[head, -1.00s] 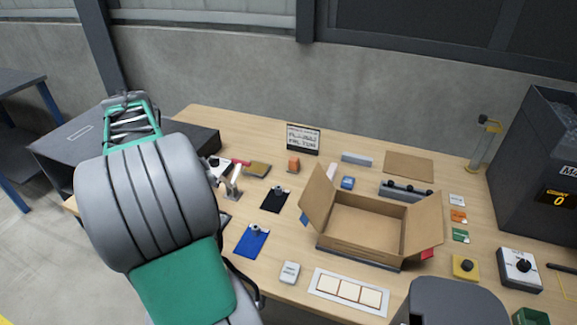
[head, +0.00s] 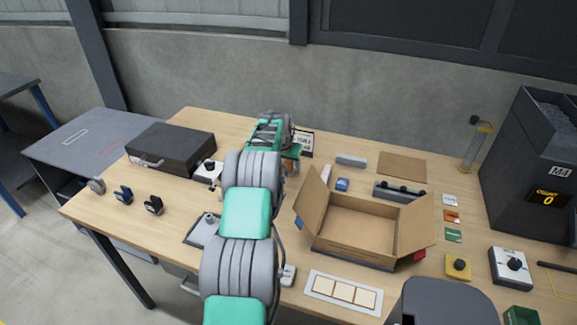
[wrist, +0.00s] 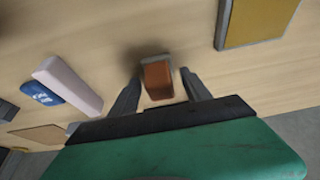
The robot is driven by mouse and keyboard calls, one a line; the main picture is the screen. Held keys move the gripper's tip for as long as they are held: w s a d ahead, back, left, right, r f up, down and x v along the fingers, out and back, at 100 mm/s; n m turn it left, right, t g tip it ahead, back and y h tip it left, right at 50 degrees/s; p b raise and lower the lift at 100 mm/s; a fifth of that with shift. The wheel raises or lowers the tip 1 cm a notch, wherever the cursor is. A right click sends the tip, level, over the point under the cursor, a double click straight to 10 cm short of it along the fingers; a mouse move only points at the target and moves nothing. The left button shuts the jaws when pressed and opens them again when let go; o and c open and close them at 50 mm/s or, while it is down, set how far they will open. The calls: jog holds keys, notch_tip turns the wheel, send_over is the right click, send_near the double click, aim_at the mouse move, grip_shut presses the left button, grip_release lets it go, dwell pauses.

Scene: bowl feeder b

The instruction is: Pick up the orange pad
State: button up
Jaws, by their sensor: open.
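The orange pad (wrist: 157,80), a small block with a paler top edge, stands on the wooden table in the wrist view. My gripper (wrist: 160,77) is open above it, with one finger on either side of the pad in the picture. I see space between the pad and each finger, and nothing is held. In the head view my arm and gripper (head: 290,152) hide most of the pad, in front of the small sign.
A yellow-brown pad (wrist: 255,22) and a pale pink bar (wrist: 68,85) lie on either side. An open cardboard box (head: 355,228) stands to the right. A blue block (head: 342,184) and a grey bar (head: 350,161) are nearby. A dark case (head: 170,146) sits at left.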

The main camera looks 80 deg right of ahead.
grip_shut()
dwell(0.6)
